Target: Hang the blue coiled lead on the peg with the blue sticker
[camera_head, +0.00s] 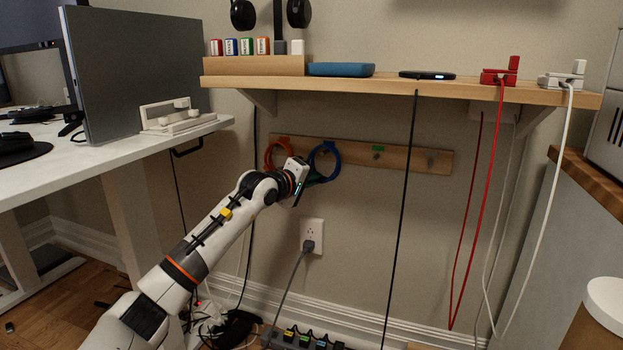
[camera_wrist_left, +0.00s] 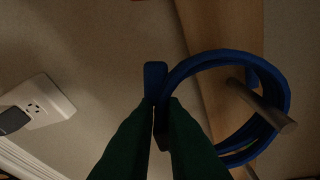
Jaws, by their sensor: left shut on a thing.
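The blue coiled lead (camera_head: 336,160) is in front of the wooden peg board on the wall. In the left wrist view the coil (camera_wrist_left: 180,72) is a ring with a tab. My left gripper (camera_wrist_left: 163,108), with dark green fingers, is shut on the near side of the lead; it also shows in the head view (camera_head: 314,179). A grey peg (camera_wrist_left: 262,106) shows within the ring, its free end overlapping the coil's right side; it appears to pass through the loop. I cannot make out the blue sticker. My right gripper is not in view.
An orange-red coil (camera_head: 268,155) hangs on the board (camera_head: 403,158) to the left. A green sticker (camera_head: 378,148) marks a place to the right. A shelf (camera_head: 390,86) is above; black (camera_head: 404,200) and red (camera_head: 471,230) cables hang below it. A wall outlet (camera_head: 312,231) is beneath.

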